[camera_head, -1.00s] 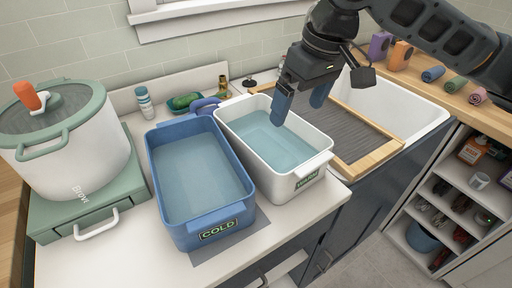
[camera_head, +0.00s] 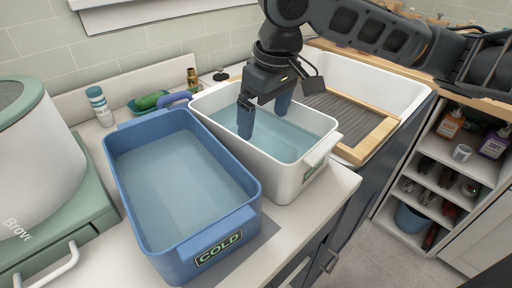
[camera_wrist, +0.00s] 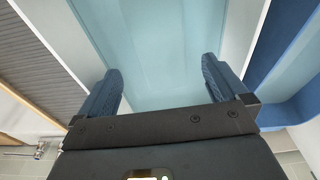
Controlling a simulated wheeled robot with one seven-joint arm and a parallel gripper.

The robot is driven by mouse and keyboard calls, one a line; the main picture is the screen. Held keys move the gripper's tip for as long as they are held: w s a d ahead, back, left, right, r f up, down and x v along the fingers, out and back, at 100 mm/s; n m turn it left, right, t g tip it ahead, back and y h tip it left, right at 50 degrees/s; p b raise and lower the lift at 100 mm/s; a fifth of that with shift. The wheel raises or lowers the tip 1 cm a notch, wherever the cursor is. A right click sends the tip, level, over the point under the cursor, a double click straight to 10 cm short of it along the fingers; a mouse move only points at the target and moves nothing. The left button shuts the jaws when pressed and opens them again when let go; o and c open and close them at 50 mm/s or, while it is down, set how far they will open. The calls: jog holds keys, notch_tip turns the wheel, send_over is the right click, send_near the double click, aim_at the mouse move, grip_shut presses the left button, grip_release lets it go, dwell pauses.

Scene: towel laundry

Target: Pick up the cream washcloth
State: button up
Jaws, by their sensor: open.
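I cannot make out a cream washcloth in either view. My gripper (camera_head: 264,119) is over the white tub (camera_head: 290,178), with its two blue fingers apart and pointing down into it. In the wrist view my gripper (camera_wrist: 160,70) is open, and only pale blue water (camera_wrist: 155,40) shows between its fingers. The water in the white tub also shows in the head view (camera_head: 280,140). Part of the tub's inside is hidden behind my gripper.
A blue tub (camera_head: 222,236) labelled COLD, also full of water, stands close to the left. A wooden-framed washboard (camera_head: 352,115) and a white sink (camera_head: 400,88) are to the right. A green-capped bottle (camera_head: 100,107) is behind.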

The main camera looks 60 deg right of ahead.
aim_at(259, 141)
jog(key=shift+w+f, duration=0.2)
jog(key=shift+f, duration=0.8)
jog(key=shift+w+f, duration=0.15)
jog(key=shift+f, duration=0.85)
jog(key=shift+w+f, duration=0.2)
jog(key=shift+f, duration=0.8)
jog(key=c, duration=1.1)
